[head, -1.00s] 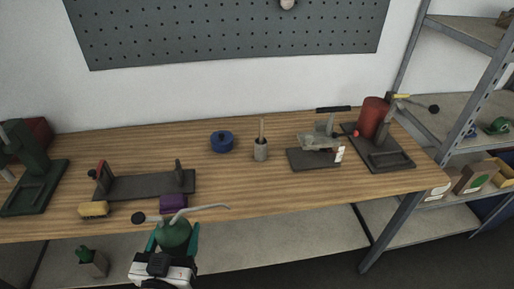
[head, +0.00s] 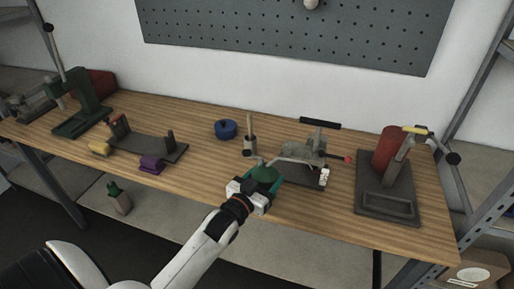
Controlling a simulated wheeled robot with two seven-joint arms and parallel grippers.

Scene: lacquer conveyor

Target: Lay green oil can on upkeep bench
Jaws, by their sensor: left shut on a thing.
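The green oil can (head: 263,173) is in my left gripper (head: 262,184), which is shut on it. Its thin pale spout reaches right, in front of the grey vise-like tool in the picture. The can is over the front part of the wooden upkeep bench (head: 215,187); I cannot tell whether its base touches the top. My left arm comes in from the lower left. My right gripper is not in view.
Near the can are a grey clamp tool (head: 302,155), a cup with a stick (head: 249,146) and a blue round tin (head: 226,129). A red cylinder on a dark stand (head: 389,151) is at right. Bare wood lies between.

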